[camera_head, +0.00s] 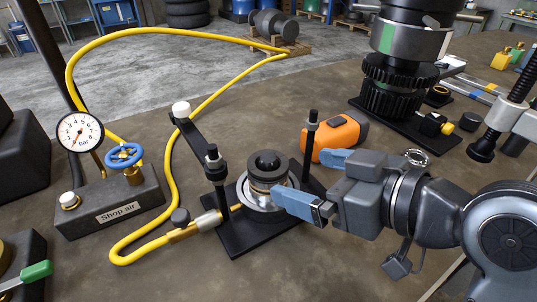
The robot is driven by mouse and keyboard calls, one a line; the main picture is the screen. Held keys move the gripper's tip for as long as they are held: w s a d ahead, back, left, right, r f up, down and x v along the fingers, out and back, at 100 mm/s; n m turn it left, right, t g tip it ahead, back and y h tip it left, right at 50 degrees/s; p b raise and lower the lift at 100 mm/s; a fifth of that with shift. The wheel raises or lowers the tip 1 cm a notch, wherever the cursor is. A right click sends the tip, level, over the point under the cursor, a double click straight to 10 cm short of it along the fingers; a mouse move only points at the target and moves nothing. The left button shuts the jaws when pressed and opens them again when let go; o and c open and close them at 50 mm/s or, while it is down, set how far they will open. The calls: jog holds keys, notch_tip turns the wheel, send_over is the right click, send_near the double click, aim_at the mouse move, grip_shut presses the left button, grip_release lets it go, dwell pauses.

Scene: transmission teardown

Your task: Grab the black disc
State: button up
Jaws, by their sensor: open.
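A dark, round, disc-like part (267,162) with a central hole sits on top of a short stack of metal rings in the black fixture (240,238). It is the likeliest black disc, but I cannot tell it apart surely from the piece below it. My gripper (298,177) comes in from the right with its two blue-tipped fingers apart. The near finger is in front of the right side of the stack, and the far finger is behind and to its right. I cannot tell whether either touches it. The gap between them looks empty.
Upright black posts (214,175) flank the stack. An orange tool (343,137) lies just behind the gripper. A gear assembly (395,85) stands at back right.

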aim_at(275, 166)
jog(key=x, duration=0.2)
jog(key=p+x, duration=0.1)
jog(key=x, duration=0.3)
jog(key=shift+w+a+r, duration=0.1)
jog(key=shift+a+r, duration=0.05)
jog(key=shift+a, duration=0.2)
jog(key=shift+c, duration=0.4)
jog(key=c, duration=1.2)
